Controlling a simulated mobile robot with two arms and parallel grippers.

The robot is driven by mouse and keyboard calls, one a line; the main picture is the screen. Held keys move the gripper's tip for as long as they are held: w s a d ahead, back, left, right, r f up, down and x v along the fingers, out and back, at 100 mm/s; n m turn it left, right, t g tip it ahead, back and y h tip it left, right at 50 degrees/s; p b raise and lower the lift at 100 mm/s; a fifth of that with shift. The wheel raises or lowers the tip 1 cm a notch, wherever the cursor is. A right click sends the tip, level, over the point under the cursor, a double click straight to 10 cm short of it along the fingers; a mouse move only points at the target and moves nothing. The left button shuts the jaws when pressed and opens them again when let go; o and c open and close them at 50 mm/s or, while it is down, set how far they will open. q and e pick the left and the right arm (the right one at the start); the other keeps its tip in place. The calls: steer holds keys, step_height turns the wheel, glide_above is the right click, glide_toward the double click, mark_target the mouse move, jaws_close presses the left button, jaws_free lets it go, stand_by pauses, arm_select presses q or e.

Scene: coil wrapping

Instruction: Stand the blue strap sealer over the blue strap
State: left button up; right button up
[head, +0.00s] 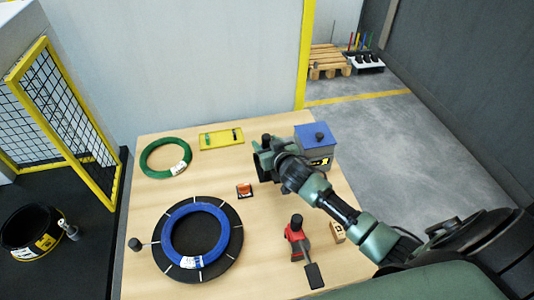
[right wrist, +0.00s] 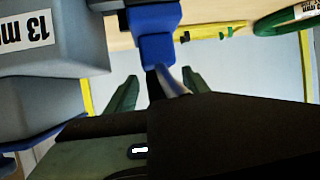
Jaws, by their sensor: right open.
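My right gripper (head: 264,160) is at the back right of the table, beside a grey box with a blue lid (head: 316,132). In the right wrist view its fingers (right wrist: 160,88) are open. A blue block with a dark, narrow part (right wrist: 155,38), apparently the blue strap sealer, shows between and beyond the fingertips. I cannot tell whether the fingers touch it. In the head view my gripper and arm seem to hide it. A blue coil (head: 168,238) lies on a round black turntable (head: 232,248). I cannot make out a separate blue strap. My left gripper is out of view.
A red tool with a black handle (head: 297,236) stands at the front right, near a small wooden block (head: 338,232). A green coil (head: 148,150), a yellow tray (head: 211,140) and a small orange-and-black item (head: 244,190) are on the table (head: 262,225). A yellow-framed fence (head: 75,130) stands left.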

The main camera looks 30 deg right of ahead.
jaws_close()
steer(key=shift+s+f, duration=0.1)
stand_by(1.2)
stand_by(0.3)
